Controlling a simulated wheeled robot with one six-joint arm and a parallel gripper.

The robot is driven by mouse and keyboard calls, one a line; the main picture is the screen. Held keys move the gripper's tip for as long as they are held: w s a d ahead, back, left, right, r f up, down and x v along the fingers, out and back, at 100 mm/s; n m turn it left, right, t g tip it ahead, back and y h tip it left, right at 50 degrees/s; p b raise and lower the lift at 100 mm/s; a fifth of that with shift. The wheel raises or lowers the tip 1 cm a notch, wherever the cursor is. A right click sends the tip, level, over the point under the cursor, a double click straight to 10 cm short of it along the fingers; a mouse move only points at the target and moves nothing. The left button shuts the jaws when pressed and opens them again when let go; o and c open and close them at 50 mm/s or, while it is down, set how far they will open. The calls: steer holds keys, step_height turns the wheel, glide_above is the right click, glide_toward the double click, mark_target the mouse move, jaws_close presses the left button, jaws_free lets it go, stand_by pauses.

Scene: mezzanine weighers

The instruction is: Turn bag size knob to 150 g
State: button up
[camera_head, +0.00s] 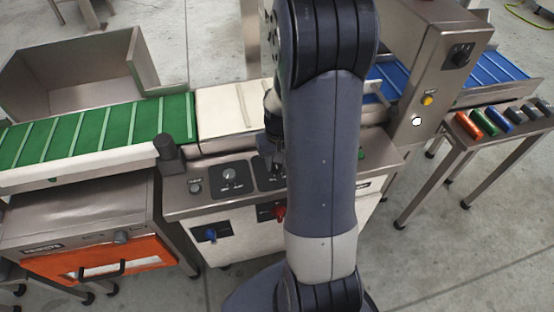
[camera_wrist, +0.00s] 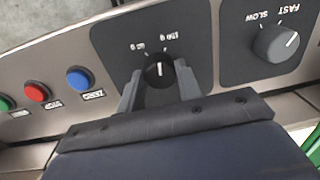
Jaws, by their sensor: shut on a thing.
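The bag size knob (camera_wrist: 158,73) is a black dial on a dark plate (camera_wrist: 112,37) in the wrist view. Its white pointer line points nearly straight up in the picture. Two small upside-down labels stand above it; the right one (camera_wrist: 169,36) seems to read 150 g. The pointer lies between the labels, perhaps nearer the right one; exact alignment is unclear. My gripper (camera_wrist: 159,90) is shut on the knob, one finger on each side. In the head view my gripper (camera_head: 271,160) is at the front panel, and my arm hides much of it.
A FAST/SLOW knob (camera_wrist: 276,43) is to the right in the wrist view. Blue (camera_wrist: 80,79), red (camera_wrist: 36,91) and green (camera_wrist: 4,103) buttons are to the left. The head view shows a green conveyor (camera_head: 100,135), an orange-fronted bin (camera_head: 100,262) and a side table (camera_head: 490,137).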

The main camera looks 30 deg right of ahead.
steer(key=shift+m, duration=2.1)
steer(key=o, duration=1)
steer(key=r+p, duration=0.1)
steer(key=r, duration=0.4)
steer(key=r+p, duration=0.1)
steer(key=r, duration=0.4)
steer(key=shift+s+d+r, duration=0.15)
steer(key=shift+d+r, duration=0.05)
steer(key=shift+r, duration=0.2)
steer(key=shift+f, duration=0.1)
